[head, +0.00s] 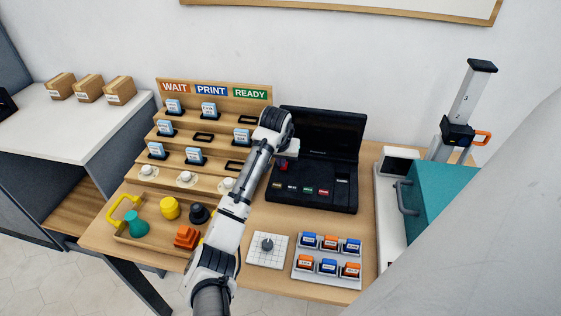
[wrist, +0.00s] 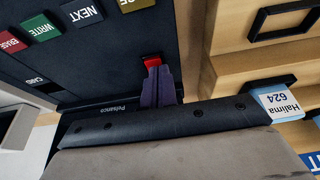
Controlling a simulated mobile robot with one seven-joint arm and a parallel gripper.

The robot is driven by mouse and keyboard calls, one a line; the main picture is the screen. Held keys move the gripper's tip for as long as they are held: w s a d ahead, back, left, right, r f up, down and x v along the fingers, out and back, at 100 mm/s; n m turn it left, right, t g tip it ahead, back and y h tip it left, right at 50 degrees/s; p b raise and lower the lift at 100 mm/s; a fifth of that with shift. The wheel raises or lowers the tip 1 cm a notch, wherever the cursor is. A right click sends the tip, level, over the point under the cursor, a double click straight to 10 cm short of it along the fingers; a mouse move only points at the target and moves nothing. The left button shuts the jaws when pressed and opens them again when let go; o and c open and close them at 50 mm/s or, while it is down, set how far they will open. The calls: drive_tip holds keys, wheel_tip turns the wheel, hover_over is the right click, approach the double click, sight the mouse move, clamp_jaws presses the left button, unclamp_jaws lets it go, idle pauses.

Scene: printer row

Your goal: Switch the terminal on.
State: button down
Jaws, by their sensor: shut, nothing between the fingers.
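The terminal (head: 318,145) is a black unit with an upright screen and a flat key panel, at the middle of the table. Its screen is dark. A small red switch (wrist: 151,60) sits on the panel's left part, near the screen, beyond my fingertips in the wrist view. My gripper (head: 284,163) is over this part of the panel, with its fingers (wrist: 156,86) shut together and empty. The fingertips are right at the red switch. I cannot tell whether they touch it or which way it is set.
Coloured keys (head: 308,190) line the panel's front. A stepped rack (head: 140,180) with cards stands close on the left. In front are a white grid plate with a knob (head: 267,245) and a tray (head: 299,275) of blue and orange blocks. A teal machine (head: 440,200) stands right.

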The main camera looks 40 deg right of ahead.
sight(281, 168)
drive_tip(key=shift+w+d+r, duration=0.1)
drive_tip(key=shift+d, duration=0.05)
drive_tip(key=shift+r+p, duration=0.3)
drive_tip(key=shift+p, duration=0.05)
drive_tip(key=r+p, duration=0.3)
drive_tip(key=shift+a+r, duration=0.2)
drive_tip(key=s+a+b+v, duration=0.1)
drive_tip(key=b+v, duration=0.1)
drive_tip(key=v, duration=0.8)
drive_tip(key=shift+f, duration=0.25)
drive_tip(key=shift+s, duration=0.1)
